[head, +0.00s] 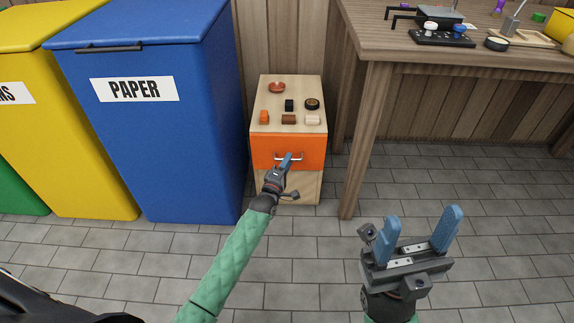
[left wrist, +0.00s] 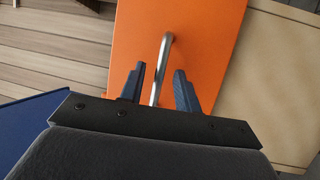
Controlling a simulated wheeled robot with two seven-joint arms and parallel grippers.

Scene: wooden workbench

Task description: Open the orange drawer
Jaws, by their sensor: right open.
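The orange drawer (head: 268,151) is the upper front of a small wooden cabinet (head: 259,119); it looks closed. It fills the middle of the left wrist view (left wrist: 205,50). Its metal bar handle (head: 297,156) also shows in the left wrist view (left wrist: 162,65). My left gripper (head: 286,162) is at the drawer front. In the left wrist view its blue fingers (left wrist: 158,90) are spread, with the handle between them and gaps on both sides. My right gripper (head: 418,235) is open and empty over the floor, right of the cabinet.
A blue paper bin (head: 180,140) stands close on the left. A wooden workbench (head: 385,45) stands on the right. The tiled floor in front is clear.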

